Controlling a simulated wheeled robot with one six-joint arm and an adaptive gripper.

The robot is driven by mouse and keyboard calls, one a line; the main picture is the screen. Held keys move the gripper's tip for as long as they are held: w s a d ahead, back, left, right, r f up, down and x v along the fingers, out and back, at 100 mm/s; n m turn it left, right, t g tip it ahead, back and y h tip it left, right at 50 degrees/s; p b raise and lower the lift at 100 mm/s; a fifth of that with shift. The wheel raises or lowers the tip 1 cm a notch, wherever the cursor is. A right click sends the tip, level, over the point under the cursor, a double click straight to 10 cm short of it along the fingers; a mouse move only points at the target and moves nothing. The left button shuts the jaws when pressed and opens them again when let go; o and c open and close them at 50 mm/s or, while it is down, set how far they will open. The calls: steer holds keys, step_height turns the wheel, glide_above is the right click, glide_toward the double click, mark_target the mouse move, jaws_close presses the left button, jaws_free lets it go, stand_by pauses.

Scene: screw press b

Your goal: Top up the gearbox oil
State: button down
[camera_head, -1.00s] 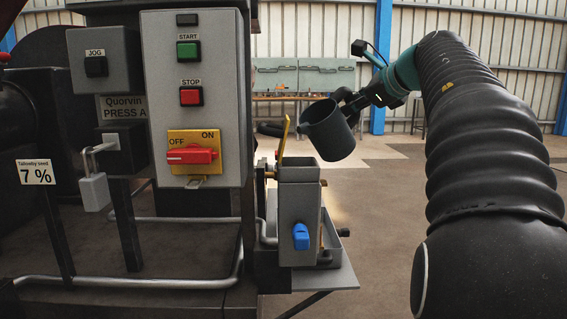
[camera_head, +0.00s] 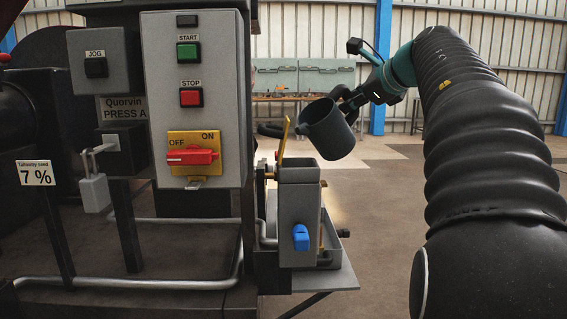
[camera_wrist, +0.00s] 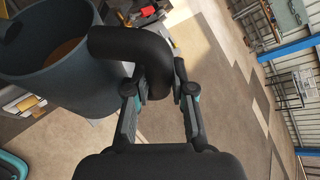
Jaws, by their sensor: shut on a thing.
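A dark grey jug (camera_head: 327,131) hangs tilted in the air, its mouth leaning left, above and right of the grey gearbox box (camera_head: 299,225). My gripper (camera_head: 349,100) is shut on the jug's handle. In the wrist view my gripper (camera_wrist: 160,97) has its fingers around the black handle (camera_wrist: 150,48), and brown oil (camera_wrist: 66,55) shows inside the jug (camera_wrist: 70,82). The box's top is open, with a yellow lid (camera_head: 284,138) standing up at its left edge. I cannot see any stream of oil.
The control panel (camera_head: 196,110), with buttons and a red rotary switch (camera_head: 192,157), stands close left of the box. A grey tray (camera_head: 335,277) lies beneath the box. Open floor lies right, and a bench (camera_head: 290,95) stands far behind.

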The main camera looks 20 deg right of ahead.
mark_target(346, 88)
steer(key=shift+s+a+r+n, duration=0.1)
steer(key=shift+a+r+n, duration=0.3)
steer(key=shift+r, duration=0.35)
stand_by(0.8)
steer(key=shift+s+a+r+n+t+h+b, duration=0.15)
steer(key=shift+a+r+n+t+h+b, duration=0.15)
steer(key=shift+a+n+h+b, duration=0.3)
stand_by(2.4)
steer(key=shift+a+r, duration=0.2)
steer(key=shift+a, duration=0.05)
stand_by(1.1)
